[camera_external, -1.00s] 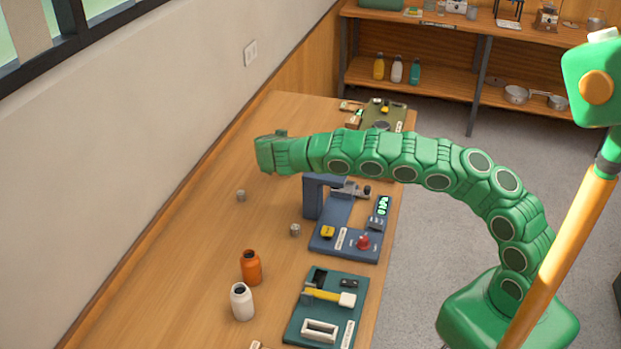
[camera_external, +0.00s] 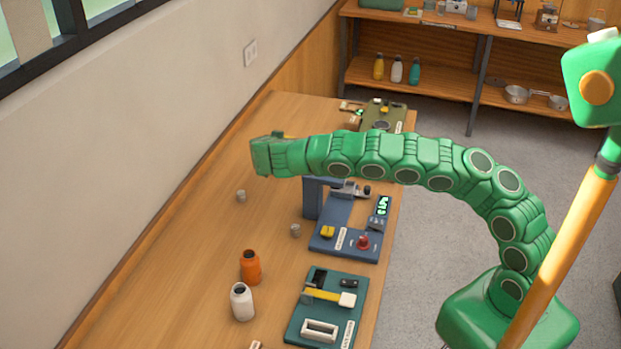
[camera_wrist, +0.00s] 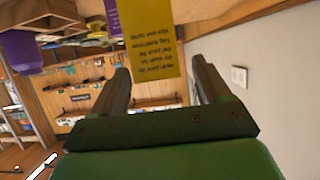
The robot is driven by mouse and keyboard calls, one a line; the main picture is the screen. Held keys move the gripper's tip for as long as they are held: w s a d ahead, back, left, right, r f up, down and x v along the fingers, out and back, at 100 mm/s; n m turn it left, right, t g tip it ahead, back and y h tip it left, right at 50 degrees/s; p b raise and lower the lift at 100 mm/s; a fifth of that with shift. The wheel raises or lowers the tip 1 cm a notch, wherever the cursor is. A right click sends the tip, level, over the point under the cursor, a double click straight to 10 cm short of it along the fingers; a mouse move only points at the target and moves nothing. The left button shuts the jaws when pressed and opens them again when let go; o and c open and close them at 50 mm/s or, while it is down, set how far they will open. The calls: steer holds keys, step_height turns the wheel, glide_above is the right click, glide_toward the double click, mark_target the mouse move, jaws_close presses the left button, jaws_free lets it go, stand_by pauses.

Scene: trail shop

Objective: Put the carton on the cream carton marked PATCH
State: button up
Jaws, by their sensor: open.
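My gripper (camera_external: 262,157) is open, held over the table near its left side. In the wrist view its two fingers (camera_wrist: 160,72) stand apart. A yellow upright thing with lines of dark print (camera_wrist: 150,40), perhaps the carton, shows ahead between the fingertips. Its print is too blurred to read, and I cannot tell whether the fingers reach around it. In the external view my arm hides most of that area; a sliver of orange-yellow shows just beyond the gripper. I cannot make out a cream carton marked PATCH in either view.
A blue device (camera_external: 320,238), a teal tray (camera_external: 310,335), an orange bottle (camera_external: 251,267) and a white bottle (camera_external: 242,302) stand on the table (camera_external: 190,280). A purple thing (camera_wrist: 22,50) shows in the wrist view. The wall (camera_external: 180,110) runs along the left.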

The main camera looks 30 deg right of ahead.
steer(key=v, duration=0.8)
steer(key=shift+s+a, duration=0.15)
steer(key=shift+s, duration=0.05)
